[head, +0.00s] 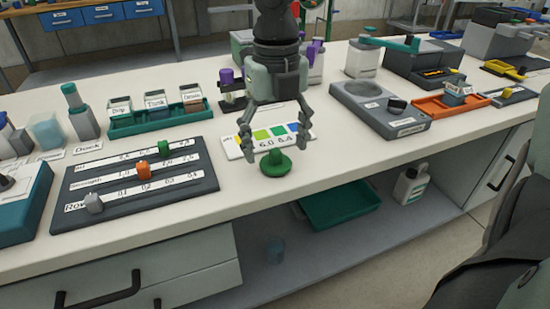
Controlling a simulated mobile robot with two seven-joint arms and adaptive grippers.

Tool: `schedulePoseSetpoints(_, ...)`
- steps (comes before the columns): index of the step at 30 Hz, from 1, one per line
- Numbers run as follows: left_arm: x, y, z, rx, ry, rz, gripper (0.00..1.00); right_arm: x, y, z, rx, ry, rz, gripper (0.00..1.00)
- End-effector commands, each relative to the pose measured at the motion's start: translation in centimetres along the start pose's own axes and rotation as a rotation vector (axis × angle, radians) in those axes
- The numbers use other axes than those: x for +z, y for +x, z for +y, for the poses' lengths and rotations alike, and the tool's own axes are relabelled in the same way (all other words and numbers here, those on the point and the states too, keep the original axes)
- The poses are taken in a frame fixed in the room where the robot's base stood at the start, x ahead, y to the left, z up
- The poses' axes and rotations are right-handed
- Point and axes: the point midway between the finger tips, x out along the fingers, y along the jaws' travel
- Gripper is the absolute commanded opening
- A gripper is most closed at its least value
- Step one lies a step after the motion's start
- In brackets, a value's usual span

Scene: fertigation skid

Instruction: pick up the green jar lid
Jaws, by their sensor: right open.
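The green jar lid (275,164) lies on the white bench top near its front edge. It is a round disc with a raised knob in the middle. My right gripper (274,150) points down from above with its two fingers apart. The fingers are on either side of the lid's knob in the picture, and nothing is held between them. I cannot tell whether a finger touches the lid. My left gripper does not show.
A pH colour card (266,140) lies just behind the lid. A dark slider board (134,184) is to the left, and a grey tray with a round recess (380,108) is to the right. The bench front is close below the lid.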

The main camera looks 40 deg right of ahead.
Motion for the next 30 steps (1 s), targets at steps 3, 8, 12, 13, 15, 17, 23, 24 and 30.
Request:
schedulePoseSetpoints(3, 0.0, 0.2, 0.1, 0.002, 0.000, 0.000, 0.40, -0.1, 1.6, 0.0, 0.001, 0.000, 0.002, 0.74)
schedulePoseSetpoints(8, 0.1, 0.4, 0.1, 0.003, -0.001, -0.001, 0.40, 0.0, 2.2, 0.0, 0.002, 0.000, 0.000, 0.74)
schedulePoseSetpoints(12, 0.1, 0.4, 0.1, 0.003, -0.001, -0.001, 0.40, 0.0, 2.2, 0.0, 0.002, 0.000, -0.001, 0.74)
schedulePoseSetpoints(13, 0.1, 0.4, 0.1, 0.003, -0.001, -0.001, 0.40, 0.0, 2.2, 0.0, 0.002, 0.000, -0.001, 0.73)
schedulePoseSetpoints(15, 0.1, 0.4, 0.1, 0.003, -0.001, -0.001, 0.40, 0.0, 2.2, 0.0, 0.002, 0.000, -0.001, 0.64)
schedulePoseSetpoints(17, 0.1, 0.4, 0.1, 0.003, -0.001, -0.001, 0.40, 0.0, 2.2, 0.0, 0.002, 0.000, -0.001, 0.57)
schedulePoseSetpoints(23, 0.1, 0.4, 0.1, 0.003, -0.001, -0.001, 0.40, 0.0, 2.1, 0.0, 0.002, 0.000, -0.001, 0.32)
schedulePoseSetpoints(24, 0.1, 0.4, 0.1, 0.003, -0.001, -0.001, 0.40, 0.0, 2.1, 0.0, 0.002, 0.000, -0.001, 0.30)
schedulePoseSetpoints(30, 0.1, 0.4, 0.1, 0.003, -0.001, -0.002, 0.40, 0.0, 2.1, 0.0, 0.002, 0.000, -0.002, 0.29)
